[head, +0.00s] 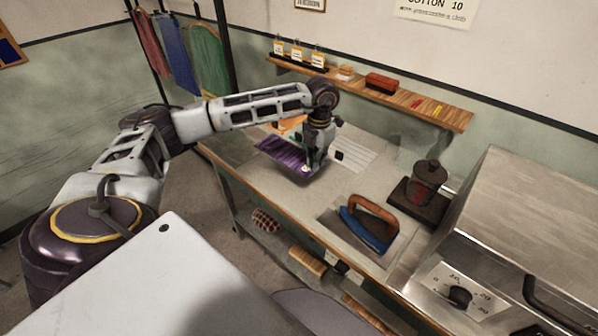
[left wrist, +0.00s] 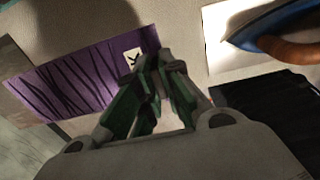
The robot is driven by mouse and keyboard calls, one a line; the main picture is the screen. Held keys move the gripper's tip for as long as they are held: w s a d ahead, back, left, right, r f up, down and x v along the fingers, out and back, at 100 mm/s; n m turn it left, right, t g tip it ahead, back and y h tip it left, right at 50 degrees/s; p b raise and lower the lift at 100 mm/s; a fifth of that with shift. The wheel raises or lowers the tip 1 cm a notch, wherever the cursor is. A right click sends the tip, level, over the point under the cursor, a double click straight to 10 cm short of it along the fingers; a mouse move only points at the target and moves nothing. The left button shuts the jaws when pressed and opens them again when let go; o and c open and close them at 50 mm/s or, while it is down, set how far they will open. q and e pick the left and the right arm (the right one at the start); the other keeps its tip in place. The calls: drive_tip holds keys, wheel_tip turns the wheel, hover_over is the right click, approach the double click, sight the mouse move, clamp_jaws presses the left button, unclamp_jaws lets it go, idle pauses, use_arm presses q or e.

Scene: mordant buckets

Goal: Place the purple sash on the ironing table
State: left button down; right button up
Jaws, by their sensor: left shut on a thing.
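The purple sash (head: 285,156) is a flat dark-striped strip at the far left part of the ironing table (head: 262,184). In the left wrist view the sash (left wrist: 75,82) lies left of the fingers, with a small white tag marked K at its right end. My left gripper (head: 313,166) points down at the sash's right end and is shut on it. The closed fingers (left wrist: 160,85) hide the gripped part. I cannot tell whether the sash touches the tabletop or is slightly above it. My right gripper is not in view.
A blue iron (head: 368,228) with a wooden handle rests on a pale plate nearer the front. A dark weight-like object (head: 427,182) stands behind it. A metal box with a dial (head: 510,245) is at right. A wall shelf (head: 375,90) runs behind. Bare tabletop lies between sash and iron.

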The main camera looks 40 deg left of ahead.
use_arm(q)
drive_tip(key=shift+f+p, duration=0.35)
drive_tip(key=shift+f, duration=1.95)
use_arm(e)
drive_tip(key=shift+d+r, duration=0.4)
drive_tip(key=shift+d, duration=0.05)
use_arm(q)
drive_tip(key=shift+f, duration=0.1)
wheel_tip(320, 180, down, 4)
drive_tip(key=shift+f+p, duration=0.1)
drive_tip(key=shift+p, duration=0.35)
drive_tip(key=shift+f, duration=0.3)
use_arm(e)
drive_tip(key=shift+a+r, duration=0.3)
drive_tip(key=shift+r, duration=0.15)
use_arm(q)
drive_tip(key=shift+f, duration=0.1)
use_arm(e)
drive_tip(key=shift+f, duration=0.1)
use_arm(q)
drive_tip(key=c, duration=1.6)
unclamp_jaws()
drive_tip(key=shift+o, duration=0.2)
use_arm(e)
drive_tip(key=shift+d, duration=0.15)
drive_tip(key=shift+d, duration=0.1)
